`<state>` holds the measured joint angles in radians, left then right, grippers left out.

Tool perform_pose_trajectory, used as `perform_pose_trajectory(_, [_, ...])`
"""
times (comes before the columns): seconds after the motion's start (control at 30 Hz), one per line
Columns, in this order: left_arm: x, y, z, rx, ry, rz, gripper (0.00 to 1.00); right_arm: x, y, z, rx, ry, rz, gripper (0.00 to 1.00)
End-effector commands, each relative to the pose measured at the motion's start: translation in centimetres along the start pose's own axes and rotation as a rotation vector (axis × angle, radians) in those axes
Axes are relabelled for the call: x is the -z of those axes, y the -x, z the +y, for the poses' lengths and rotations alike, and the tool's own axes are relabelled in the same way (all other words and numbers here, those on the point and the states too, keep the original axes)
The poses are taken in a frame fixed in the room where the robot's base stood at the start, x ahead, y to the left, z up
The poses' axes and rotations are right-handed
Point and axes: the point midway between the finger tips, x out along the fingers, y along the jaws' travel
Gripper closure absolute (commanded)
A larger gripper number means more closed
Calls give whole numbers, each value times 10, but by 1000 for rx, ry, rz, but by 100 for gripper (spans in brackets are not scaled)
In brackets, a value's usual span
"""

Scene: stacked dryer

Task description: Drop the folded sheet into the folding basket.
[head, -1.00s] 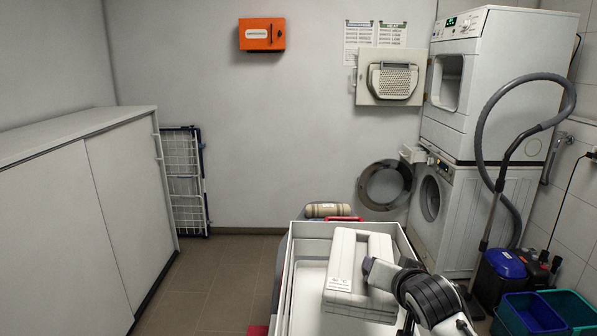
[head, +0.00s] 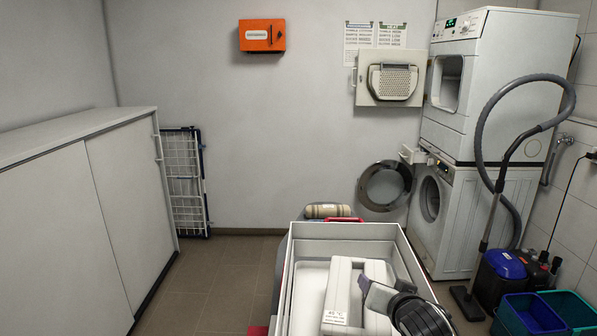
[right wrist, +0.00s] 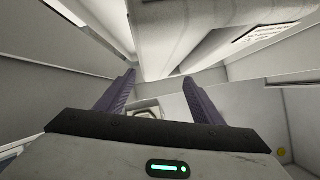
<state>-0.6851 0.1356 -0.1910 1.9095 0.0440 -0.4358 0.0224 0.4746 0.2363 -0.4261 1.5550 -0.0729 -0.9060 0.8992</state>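The folded sheet (head: 338,292) is a thick white folded block with a small printed label, low in the head view. It lies inside the outline of a pale, open-topped basket (head: 402,246). Whether it rests on the basket floor cannot be told. My right gripper (head: 365,283) is over the basket at the sheet's right part. In the right wrist view its purple fingers (right wrist: 160,92) stand well apart, with nothing visibly clamped between them. A pale slab, likely the sheet (right wrist: 165,40), shows just beyond and above the fingertips. My left gripper is out of view.
A red handle (head: 345,220) and a beige roll (head: 328,211) are at the basket's far edge. The stacked machines (head: 475,90) stand at the right, the lower door (head: 386,186) open. A vacuum cleaner (head: 500,270) and bins (head: 530,312) are right. The floor at left is clear.

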Motion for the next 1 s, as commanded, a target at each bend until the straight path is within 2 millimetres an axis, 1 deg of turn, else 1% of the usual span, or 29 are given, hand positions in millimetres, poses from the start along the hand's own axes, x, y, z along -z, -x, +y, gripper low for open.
perform_pose_trajectory(0.07, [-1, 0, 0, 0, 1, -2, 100, 0, 0, 0, -1, 0, -1, 28])
perform_pose_trajectory(0.23, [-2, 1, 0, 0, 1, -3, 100, -2, 0, 1, -2, 1, -3, 28])
perform_pose_trajectory(0.27, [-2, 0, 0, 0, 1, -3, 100, -5, -1, 2, -7, 2, -9, 28])
perform_pose_trajectory(0.37, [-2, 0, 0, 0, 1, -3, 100, -3, 0, 2, -6, 2, -8, 28])
perform_pose_trajectory(0.47, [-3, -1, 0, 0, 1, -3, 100, 6, 4, -2, -4, -1, -4, 28])
perform_pose_trajectory(0.57, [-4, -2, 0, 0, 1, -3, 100, 20, 12, -8, -1, -1, -3, 28])
perform_pose_trajectory(0.7, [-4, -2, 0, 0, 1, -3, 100, 45, 26, -18, 0, -2, 0, 28])
perform_pose_trajectory(0.8, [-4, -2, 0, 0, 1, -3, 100, 60, 34, -24, -1, -1, -2, 28])
perform_pose_trajectory(0.9, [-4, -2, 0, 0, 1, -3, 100, 71, 40, -28, -1, -1, -1, 28])
perform_pose_trajectory(1.0, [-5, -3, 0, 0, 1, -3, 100, 78, 44, -31, -2, 0, -2, 28])
